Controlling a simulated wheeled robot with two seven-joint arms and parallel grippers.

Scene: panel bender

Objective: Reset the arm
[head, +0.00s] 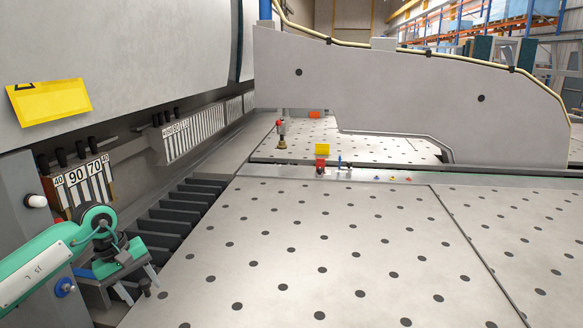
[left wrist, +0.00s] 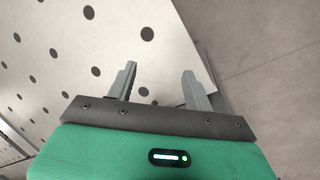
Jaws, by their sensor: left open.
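My left arm comes in from the lower left of the head view, with a green and white link. My left gripper (head: 137,285) is open and empty at the near left edge of the perforated machine table (head: 320,240). In the left wrist view its two grey fingers (left wrist: 160,85) stand apart with nothing between them. The table's dotted surface and its edge show beyond the fingers there. My right gripper is not in view.
Numbered tool segments (head: 85,180) and a grey machine body (head: 120,60) with a yellow label (head: 48,101) stand at the left. A large grey beam (head: 400,95) crosses the back. Small red and yellow parts (head: 321,160) sit at the table's far edge. The near tabletop is clear.

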